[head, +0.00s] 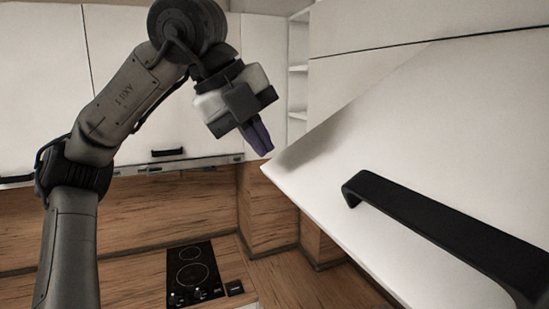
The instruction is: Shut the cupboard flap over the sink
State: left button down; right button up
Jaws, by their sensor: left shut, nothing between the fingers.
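The cupboard flap (400,150) is a large white panel on the right of the head view. It stands tilted out from the cupboard front, its near left corner pointing toward the middle of the picture. A long black bar handle (440,228) is on its face. My left gripper (264,150) is shut and empty, its dark purple fingers pointing down just above that corner in the picture. I cannot tell whether they touch the flap. The sink is not in view. My right gripper is not in view.
White wall cupboards (110,90) line the back left, over an oak splashback (170,205). A black hob (193,272) is set in the wooden worktop below. Open shelves (298,90) show beside the flap's cupboard. The space above the hob looks clear.

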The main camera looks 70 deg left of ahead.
aim_at(282, 178)
pick_arm(q)
jog(key=shift+p+x, duration=0.8)
jog(key=shift+x, duration=1.65)
